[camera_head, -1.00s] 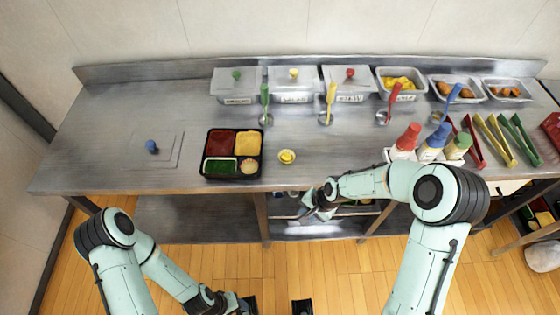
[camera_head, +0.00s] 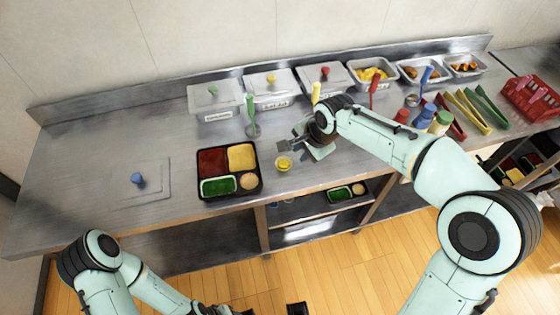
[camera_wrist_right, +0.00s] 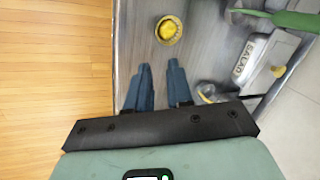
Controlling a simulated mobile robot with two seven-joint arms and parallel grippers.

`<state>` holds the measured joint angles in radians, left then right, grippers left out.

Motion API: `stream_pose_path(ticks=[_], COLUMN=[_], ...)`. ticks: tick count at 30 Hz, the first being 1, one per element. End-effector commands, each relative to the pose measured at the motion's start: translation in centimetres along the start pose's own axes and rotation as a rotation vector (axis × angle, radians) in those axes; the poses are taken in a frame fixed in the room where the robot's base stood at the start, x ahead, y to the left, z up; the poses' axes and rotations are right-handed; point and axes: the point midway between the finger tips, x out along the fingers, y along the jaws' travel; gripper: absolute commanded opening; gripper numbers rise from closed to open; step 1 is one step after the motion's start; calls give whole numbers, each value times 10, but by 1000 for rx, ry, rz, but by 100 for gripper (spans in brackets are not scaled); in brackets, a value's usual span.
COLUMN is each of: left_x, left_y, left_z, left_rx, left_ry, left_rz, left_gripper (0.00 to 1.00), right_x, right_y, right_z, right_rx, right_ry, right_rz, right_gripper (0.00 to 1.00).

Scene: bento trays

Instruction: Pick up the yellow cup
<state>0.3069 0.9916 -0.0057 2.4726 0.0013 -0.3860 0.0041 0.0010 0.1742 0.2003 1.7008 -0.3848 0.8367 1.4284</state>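The small yellow cup (camera_head: 284,164) stands on the steel counter, just right of the black bento tray (camera_head: 203,191). In the right wrist view the yellow cup (camera_wrist_right: 168,30) lies ahead of the fingertips, roughly midway across them and apart from them. My right gripper (camera_head: 300,142) is above the counter, just right of and behind the cup in the head view. Its two blue-grey fingers (camera_wrist_right: 160,66) are apart with nothing between them. My left arm is low at the bottom left of the head view, away from the counter; its fingers are not clear.
Lidded steel containers (camera_head: 217,112) and open food pans (camera_head: 367,86) line the back. A green-handled ladle (camera_head: 251,115) stands near the right gripper. Bottles (camera_head: 422,117), coloured tongs (camera_head: 468,112) and a red basket (camera_head: 530,102) are at right. The counter left of the tray has free room.

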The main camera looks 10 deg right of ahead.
Motion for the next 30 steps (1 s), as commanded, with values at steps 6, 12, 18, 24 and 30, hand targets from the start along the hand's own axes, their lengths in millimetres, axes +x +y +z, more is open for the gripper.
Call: stream_pose_path(ticks=[6, 12, 18, 24, 30], left_x=[2, 2, 1, -2, -2], left_y=[-1, -1, -1, 1, 1], left_z=[1, 1, 1, 0, 0], left_rx=[-1, -1, -1, 0, 0], left_ry=[-2, -2, -2, 0, 0], left_rz=[0, -1, 0, 0, 0], left_gripper=[54, 54, 54, 54, 54], right_x=[42, 72, 85, 115, 130], right_y=[2, 1, 0, -3, -3], right_z=[1, 1, 2, 6, 6], right_rx=[0, -1, 0, -1, -1], right_ry=[-4, -3, -3, -3, -2], right_rz=[8, 5, 4, 4, 2], right_gripper=[21, 21, 21, 21, 21])
